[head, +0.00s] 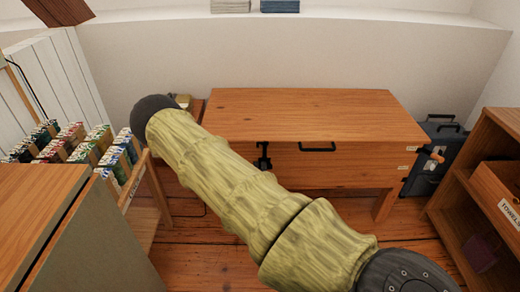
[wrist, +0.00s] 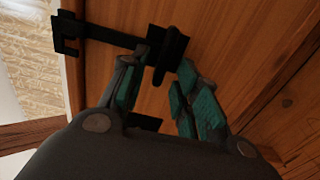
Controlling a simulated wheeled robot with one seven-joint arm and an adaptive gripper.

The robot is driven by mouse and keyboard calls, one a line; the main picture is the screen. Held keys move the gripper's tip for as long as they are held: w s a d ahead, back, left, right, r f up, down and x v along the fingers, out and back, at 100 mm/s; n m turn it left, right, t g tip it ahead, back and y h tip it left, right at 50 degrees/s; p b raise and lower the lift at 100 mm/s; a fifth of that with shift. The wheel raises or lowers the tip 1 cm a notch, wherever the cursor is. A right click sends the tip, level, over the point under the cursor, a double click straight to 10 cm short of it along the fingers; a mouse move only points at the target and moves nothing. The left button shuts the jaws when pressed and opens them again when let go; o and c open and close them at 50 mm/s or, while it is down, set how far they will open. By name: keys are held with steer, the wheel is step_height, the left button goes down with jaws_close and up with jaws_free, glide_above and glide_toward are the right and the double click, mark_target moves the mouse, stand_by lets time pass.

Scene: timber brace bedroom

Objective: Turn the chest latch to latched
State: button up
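The wooden chest (head: 310,115) stands against the back wall with its lid down. Its black latch (head: 263,157) is on the front face below the lid edge, partly close to my arm's outline. In the wrist view the latch (wrist: 110,33) is a dark bar with a hooked end at left and a thicker block at right. My gripper (wrist: 164,62) is open, its teal-padded fingers apart, with the block at the fingertips. I cannot tell whether they touch it. Another dark piece (wrist: 146,122) shows between the fingers. My gripper is hidden in the head view.
A black handle (head: 318,149) is on the chest front, right of the latch. A rack of patterned items (head: 75,148) and a wooden cabinet (head: 40,215) stand left. A wooden shelf (head: 488,130) stands right, near a dark grey box (head: 432,160). Some floor is clear before the chest.

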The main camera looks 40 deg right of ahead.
steer(key=shift+a, duration=0.1)
steer(key=v, duration=1.1)
steer(key=shift+s+a, duration=0.25)
steer(key=shift+s, duration=0.05)
steer(key=s+a+f+m+g+y, duration=0.65)
steer(key=s+a+f, duration=0.4)
steer(key=f, duration=0.25)
steer(key=s+a+f+m+g+y, duration=0.2)
steer(key=s+a+m+g+y, duration=0.35)
steer(key=s+a, duration=1)
step_height(320, 180, up, 27)
steer(key=n+g+p, duration=0.1)
steer(key=n+p, duration=0.1)
steer(key=p, duration=2.4)
steer(key=shift+w+f+p, duration=0.15)
steer(key=shift+w+p, duration=0.2)
